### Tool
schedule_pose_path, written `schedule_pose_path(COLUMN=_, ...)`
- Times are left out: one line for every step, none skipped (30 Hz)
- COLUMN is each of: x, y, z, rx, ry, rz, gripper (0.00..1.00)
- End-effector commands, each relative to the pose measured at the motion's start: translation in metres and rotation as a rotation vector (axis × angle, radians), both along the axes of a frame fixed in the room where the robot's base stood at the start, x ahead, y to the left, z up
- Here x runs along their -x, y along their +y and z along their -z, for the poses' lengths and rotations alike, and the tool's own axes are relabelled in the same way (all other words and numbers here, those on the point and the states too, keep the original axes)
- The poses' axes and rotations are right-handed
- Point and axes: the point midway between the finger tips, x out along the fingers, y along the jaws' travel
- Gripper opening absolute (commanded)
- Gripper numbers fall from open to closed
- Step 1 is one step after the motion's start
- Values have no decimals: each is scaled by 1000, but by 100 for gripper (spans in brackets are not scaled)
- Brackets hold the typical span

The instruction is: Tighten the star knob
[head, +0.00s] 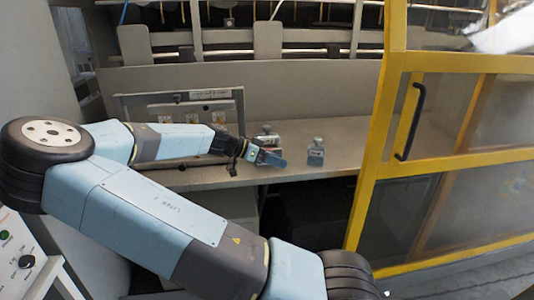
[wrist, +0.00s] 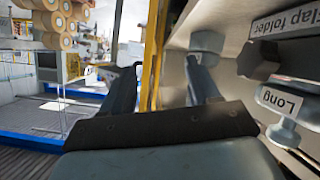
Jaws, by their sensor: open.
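My gripper (wrist: 162,66) is open in the wrist view, with nothing seen between its two fingers. A dark grey, many-sided knob (wrist: 258,62) sticks out beside the "Flap folder" label, to the right of the fingers and apart from them. A paler knob (wrist: 283,132) sits by the "Long" label. A pale grey round part (wrist: 207,42) shows beyond the right fingertip; I cannot tell whether they touch. In the head view my gripper (head: 270,157) hangs at the shelf's front edge, beside a small grey fixture (head: 265,137).
A second small fixture (head: 316,152) stands to the right on the grey shelf (head: 350,135). A yellow-framed door (head: 440,165) with a black handle bounds the right side. A labelled panel (head: 190,108) stands behind my forearm. The shelf between fixture and door is mostly clear.

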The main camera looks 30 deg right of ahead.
Motion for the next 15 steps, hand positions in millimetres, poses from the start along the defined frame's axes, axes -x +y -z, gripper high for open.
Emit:
schedule_pose_path(x=3, y=-2, z=5, rx=-35, ry=14, rz=4, gripper=61)
schedule_pose_path(x=5, y=-3, z=8, rx=-54, ry=25, rz=4, gripper=61)
schedule_pose_path(x=8, y=-5, z=12, rx=-83, ry=39, rz=5, gripper=61)
schedule_pose_path(x=10, y=-5, z=15, rx=-104, ry=50, rz=4, gripper=61)
schedule_pose_path(x=12, y=-6, z=18, rx=-129, ry=61, rz=3, gripper=61)
schedule_pose_path(x=15, y=-7, z=23, rx=-163, ry=76, rz=2, gripper=61)
schedule_pose_path(x=18, y=-8, z=26, rx=-192, ry=89, rz=1, gripper=61)
schedule_pose_path(x=20, y=-8, z=30, rx=-222, ry=102, rz=-2, gripper=61)
schedule_pose_path(x=24, y=-9, z=35, rx=-264, ry=119, rz=-5, gripper=61)
schedule_pose_path(x=27, y=-9, z=38, rx=-297, ry=132, rz=-10, gripper=61)
schedule_pose_path(x=30, y=-9, z=42, rx=-332, ry=145, rz=-15, gripper=61)
schedule_pose_path(x=34, y=-8, z=46, rx=-377, ry=161, rz=-24, gripper=61)
schedule_pose_path(x=37, y=-7, z=48, rx=-411, ry=172, rz=-30, gripper=61)
schedule_pose_path(x=39, y=-6, z=51, rx=-444, ry=182, rz=-39, gripper=61)
schedule_pose_path(x=43, y=-5, z=54, rx=-489, ry=195, rz=-49, gripper=61)
